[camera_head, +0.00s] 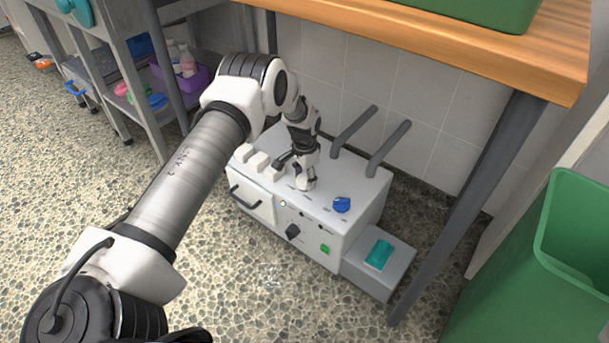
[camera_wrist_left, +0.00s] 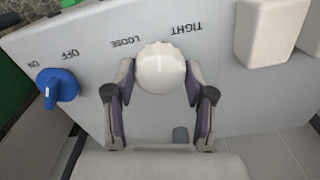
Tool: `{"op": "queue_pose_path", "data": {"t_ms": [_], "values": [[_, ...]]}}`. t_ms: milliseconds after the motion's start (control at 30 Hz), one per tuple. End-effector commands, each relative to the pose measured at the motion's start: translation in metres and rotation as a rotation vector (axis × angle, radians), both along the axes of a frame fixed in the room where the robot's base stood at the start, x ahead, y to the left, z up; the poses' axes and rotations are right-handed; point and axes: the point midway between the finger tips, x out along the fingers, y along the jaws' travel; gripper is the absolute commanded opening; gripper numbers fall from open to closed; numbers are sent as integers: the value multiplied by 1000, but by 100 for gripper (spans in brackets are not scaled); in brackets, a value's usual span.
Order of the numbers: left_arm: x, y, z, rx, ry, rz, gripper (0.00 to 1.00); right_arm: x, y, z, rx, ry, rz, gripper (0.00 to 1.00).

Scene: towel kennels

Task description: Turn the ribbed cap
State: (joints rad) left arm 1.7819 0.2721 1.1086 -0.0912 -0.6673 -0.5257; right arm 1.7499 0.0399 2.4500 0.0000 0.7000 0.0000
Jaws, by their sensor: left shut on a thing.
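The ribbed cap (camera_wrist_left: 161,68) is white and round, on the top of a white machine (camera_head: 347,228). It has a pale line across it, and the words LOOSE and TIGHT are printed beside it, upside down in the left wrist view. My left gripper (camera_head: 304,182) reaches down onto the machine top. In the left wrist view its two fingers (camera_wrist_left: 160,75) are closed on opposite sides of the cap. In the head view the gripper mostly hides the cap. My right gripper is not in view.
A blue knob (camera_head: 341,204) marked ON and OFF sits beside the cap. White blocks (camera_head: 257,162) and grey bent pipes (camera_head: 388,148) rise from the machine. A wooden tabletop (camera_head: 480,38) hangs above, with a table leg (camera_head: 467,205) at right. A green bin (camera_head: 520,270) stands further right.

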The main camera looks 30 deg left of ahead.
Motion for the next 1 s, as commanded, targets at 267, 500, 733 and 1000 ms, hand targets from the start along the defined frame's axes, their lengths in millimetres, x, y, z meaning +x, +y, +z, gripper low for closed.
{"op": "queue_pose_path", "data": {"t_ms": [267,500,733,1000], "values": [[-1,0,-2,0,5,-259,19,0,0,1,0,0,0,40],[-2,0,-2,-1,4,-471,19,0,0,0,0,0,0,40],[-2,0,-2,-1,4,-621,19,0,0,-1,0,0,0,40],[-2,0,-2,-1,4,-709,19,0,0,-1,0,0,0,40]]}}
